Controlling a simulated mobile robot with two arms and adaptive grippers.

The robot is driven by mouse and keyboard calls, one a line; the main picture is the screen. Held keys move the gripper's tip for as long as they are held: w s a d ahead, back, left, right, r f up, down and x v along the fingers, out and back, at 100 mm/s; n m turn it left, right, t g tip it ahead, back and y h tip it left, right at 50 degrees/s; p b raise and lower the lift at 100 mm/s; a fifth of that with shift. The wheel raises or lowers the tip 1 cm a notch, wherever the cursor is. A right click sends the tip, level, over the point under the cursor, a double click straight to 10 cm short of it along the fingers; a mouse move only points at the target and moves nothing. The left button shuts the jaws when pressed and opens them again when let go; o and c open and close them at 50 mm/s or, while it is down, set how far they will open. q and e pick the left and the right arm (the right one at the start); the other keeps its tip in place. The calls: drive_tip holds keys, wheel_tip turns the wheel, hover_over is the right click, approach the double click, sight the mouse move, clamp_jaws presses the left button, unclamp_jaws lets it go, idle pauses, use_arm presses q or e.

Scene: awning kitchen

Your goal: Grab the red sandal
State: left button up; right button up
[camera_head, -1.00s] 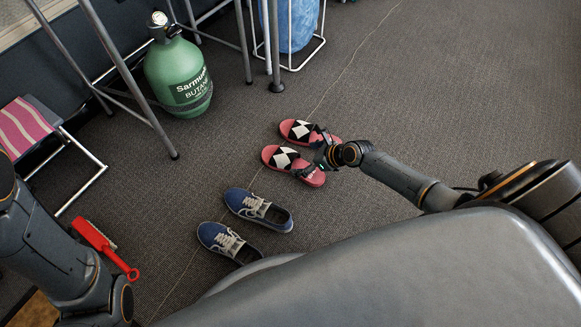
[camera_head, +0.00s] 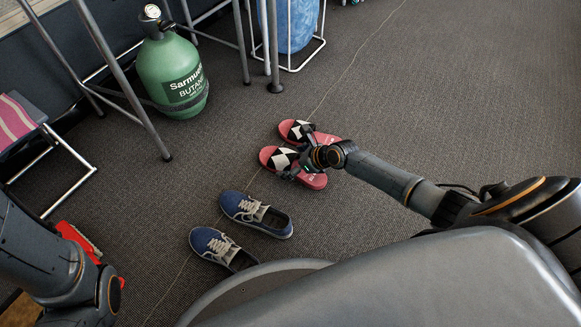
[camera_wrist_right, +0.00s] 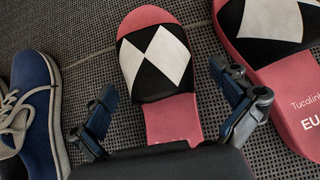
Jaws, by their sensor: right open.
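Two red sandals with black-and-white diamond straps lie side by side on the carpet. The nearer red sandal (camera_head: 314,181) is partly covered by my right gripper (camera_head: 291,171) in the head view. In the right wrist view, my right gripper (camera_wrist_right: 168,98) is open, with one finger on each side of this sandal (camera_wrist_right: 172,120). Its strap lies just ahead of the fingers, and its lower end is hidden by the gripper body. The other red sandal (camera_head: 325,138) lies beyond it, and at the right in the wrist view (camera_wrist_right: 284,72). My left gripper is out of sight.
Blue sneakers (camera_head: 256,214) lie left of the sandals, one close to the left finger in the wrist view (camera_wrist_right: 38,115). A green butane bottle (camera_head: 173,70), a stool (camera_head: 22,128) and a red brush (camera_head: 72,234) are at the left. Carpet at the upper right is clear.

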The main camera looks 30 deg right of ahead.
drive_tip(key=c, duration=1.3)
drive_tip(key=shift+r, duration=0.15)
